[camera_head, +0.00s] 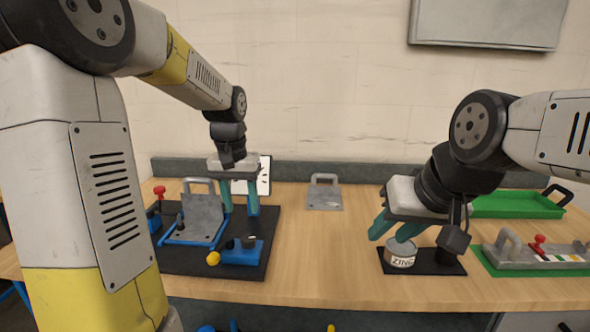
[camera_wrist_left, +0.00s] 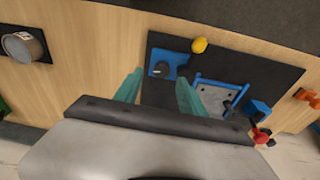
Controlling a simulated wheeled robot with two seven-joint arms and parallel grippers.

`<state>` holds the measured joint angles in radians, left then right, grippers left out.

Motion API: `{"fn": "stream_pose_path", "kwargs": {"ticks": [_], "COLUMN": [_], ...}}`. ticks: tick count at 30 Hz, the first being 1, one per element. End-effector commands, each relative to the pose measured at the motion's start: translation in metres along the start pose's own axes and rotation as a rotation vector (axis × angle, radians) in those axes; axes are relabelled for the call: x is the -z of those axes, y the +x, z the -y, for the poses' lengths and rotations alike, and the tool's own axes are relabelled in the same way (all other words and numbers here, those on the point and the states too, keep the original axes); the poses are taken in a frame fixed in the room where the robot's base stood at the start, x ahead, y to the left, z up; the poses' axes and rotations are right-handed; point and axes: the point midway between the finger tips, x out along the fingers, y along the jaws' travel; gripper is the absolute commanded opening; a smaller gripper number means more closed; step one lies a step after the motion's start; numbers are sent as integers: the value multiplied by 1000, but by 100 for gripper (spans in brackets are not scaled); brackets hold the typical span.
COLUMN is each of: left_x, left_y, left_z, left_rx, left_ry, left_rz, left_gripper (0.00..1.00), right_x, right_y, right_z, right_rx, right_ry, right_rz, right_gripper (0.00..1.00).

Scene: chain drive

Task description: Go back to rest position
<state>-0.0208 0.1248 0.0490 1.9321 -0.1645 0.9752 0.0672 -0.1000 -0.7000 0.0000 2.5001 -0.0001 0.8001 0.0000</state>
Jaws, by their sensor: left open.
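My left gripper (camera_head: 239,197) is open and empty, with its teal fingers pointing down above the right part of the black mat (camera_head: 180,262). In the left wrist view its two fingers (camera_wrist_left: 157,94) are spread apart over the mat's edge. My right gripper (camera_head: 396,232) is at the right, with its teal fingers just above and beside the tin labelled ZINC (camera_head: 401,255). Whether its fingers touch the tin, I cannot tell. The tin stands on a small black mat (camera_head: 424,268) and also shows in the left wrist view (camera_wrist_left: 24,47).
The mat holds a blue fixture with a grey plate (camera_head: 202,216), a blue block with a yellow knob (camera_head: 240,252) and a red-handled clamp (camera_head: 160,194). A grey plate (camera_head: 324,196) lies at the back. A green tray (camera_head: 515,205) is at the right. The middle of the table is clear.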

Motion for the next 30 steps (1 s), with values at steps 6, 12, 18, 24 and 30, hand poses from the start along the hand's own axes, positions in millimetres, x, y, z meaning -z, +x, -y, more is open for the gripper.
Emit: {"fn": "stream_pose_path", "kwargs": {"ticks": [6, 12, 18, 24, 30], "left_x": [-68, -130, -170, -183, -183], "left_y": [-58, -82, -86, -84, -84], "left_z": [-12, -23, -32, -35, -35], "left_rx": [-41, -85, -121, -133, -133], "left_ry": [-8, -15, -22, -22, -23], "left_rz": [-163, -303, -399, -429, -429], "left_gripper": [48, 48, 48, 48, 48], "right_x": [0, 0, 0, 0, 0], "right_y": [0, 0, 0, 0, 0], "right_z": [0, 0, 0, 0, 0], "right_rx": [0, 0, 0, 0, 0], "right_ry": [0, 0, 0, 0, 0], "right_rz": [0, 0, 0, 0, 0], "right_gripper": [36, 36, 36, 36, 36]}}
